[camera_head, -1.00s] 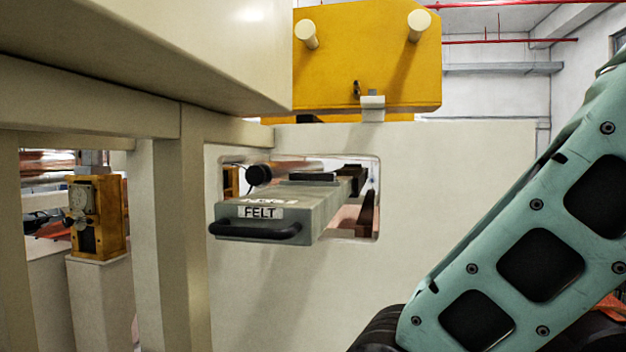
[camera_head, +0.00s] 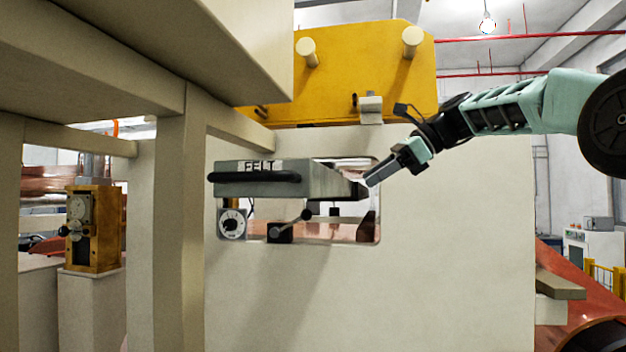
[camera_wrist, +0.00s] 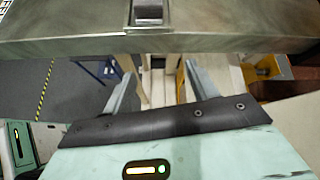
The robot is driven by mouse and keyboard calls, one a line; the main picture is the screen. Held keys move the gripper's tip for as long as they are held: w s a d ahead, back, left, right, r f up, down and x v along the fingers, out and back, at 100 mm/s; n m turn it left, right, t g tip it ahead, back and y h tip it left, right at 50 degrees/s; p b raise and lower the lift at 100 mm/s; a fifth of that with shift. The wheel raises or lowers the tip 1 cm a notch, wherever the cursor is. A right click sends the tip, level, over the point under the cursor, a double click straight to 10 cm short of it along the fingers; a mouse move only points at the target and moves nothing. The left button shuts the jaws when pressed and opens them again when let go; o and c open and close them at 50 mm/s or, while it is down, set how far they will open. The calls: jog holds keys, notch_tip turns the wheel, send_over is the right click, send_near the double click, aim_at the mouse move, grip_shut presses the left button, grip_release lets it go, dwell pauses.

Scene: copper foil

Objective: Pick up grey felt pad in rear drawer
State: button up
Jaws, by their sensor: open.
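The drawer labelled FELT (camera_head: 290,185) sticks out of an opening in a cream panel, its black handle (camera_head: 255,177) facing left-front. I see it nearly level in the head view, so its inside is hidden and I cannot make out the grey felt pad. My gripper (camera_head: 371,182) is close to the drawer's right rear end, pointing down and left; I cannot tell whether it touches. In the wrist view my gripper (camera_wrist: 158,75) has its two fingers apart with nothing between them. A grey metal wall (camera_wrist: 230,35), likely the drawer's, crosses the top, with a small metal block at its middle.
The cream panel (camera_head: 450,250) surrounds the opening. A yellow housing (camera_head: 340,75) with round pegs stands above. A cream frame post (camera_head: 182,220) and overhanging beam are at left. A dial (camera_head: 232,223) and black-knobbed lever (camera_head: 290,226) sit below the drawer.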

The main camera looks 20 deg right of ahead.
jog(key=s+d+r+m+y, duration=0.2)
jog(key=s+d+r, duration=0.25)
jog(key=r, duration=0.45)
jog(key=shift+t, duration=0.4)
jog(key=p+x, duration=0.1)
jog(key=x, duration=0.4)
jog(key=p+x, duration=0.2)
jog(key=x, duration=0.4)
jog(key=p+x, duration=0.1)
jog(key=x, duration=0.4)
jog(key=shift+w+a+r+p, duration=0.3)
jog(key=shift+p, duration=0.05)
jog(key=shift+w+a+f, duration=0.15)
jog(key=shift+a+f, duration=0.05)
jog(key=c, duration=1.1)
